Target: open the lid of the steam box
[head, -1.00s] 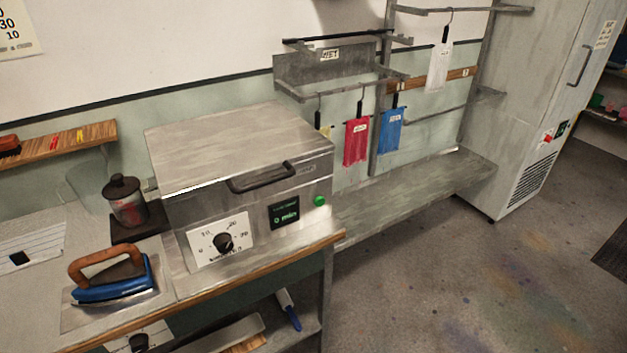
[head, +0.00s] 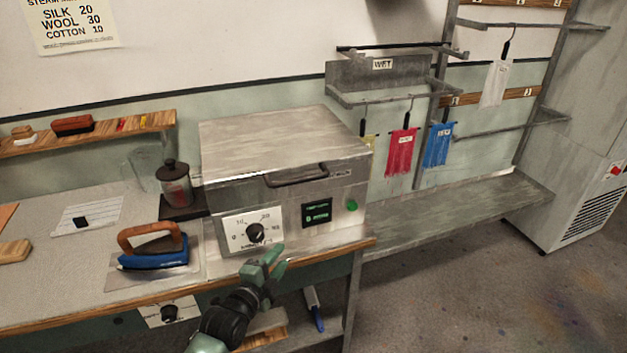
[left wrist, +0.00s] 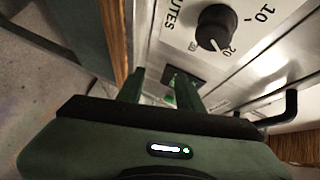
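The steam box (head: 225,190) is a metal box on the worktop with its lid (head: 280,140) shut. A dark bar handle (head: 297,175) is on the lid's front edge; a dark handle also shows at the right of the left wrist view (left wrist: 290,106). The box front has a dial (head: 255,232), a small display (head: 316,213) and a green button (head: 351,205). My left gripper (head: 272,262) is in front of the box, below the handle and near the dial, touching neither as far as I can see. In the left wrist view its fingers (left wrist: 160,92) are apart with nothing between them. My right gripper is not in view.
A blue iron (head: 155,254) stands on a plate left of the box. A jar (head: 176,190) stands behind it. Cloths, including a red one (head: 400,152), hang on a rack at the right. A metal shelf (head: 460,212) below is clear.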

